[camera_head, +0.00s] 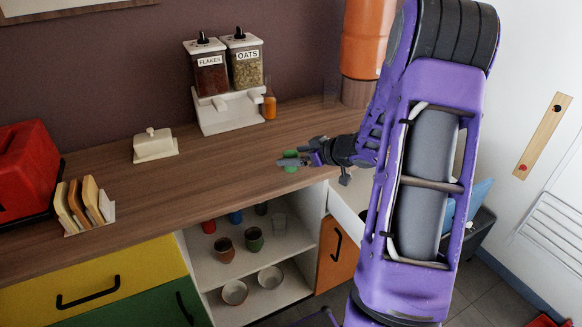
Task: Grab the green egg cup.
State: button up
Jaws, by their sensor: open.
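The green egg cup (291,154) is small and sits on the wooden counter near its front edge, right of the middle. My gripper (294,161) reaches in from the right at counter height. Its fingers are open and lie at the cup, overlapping part of it in this view. I cannot tell whether the fingers touch the cup or whether it is fully between them.
An open shelf (215,270) below holds several cups and bowls. The counter's middle is clear.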

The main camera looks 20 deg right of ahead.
aim_at(286, 156)
jog(key=b+x, duration=0.1)
jog(key=x, duration=0.4)
jog(key=shift+w+d+f, duration=0.15)
jog(key=c, duration=1.4)
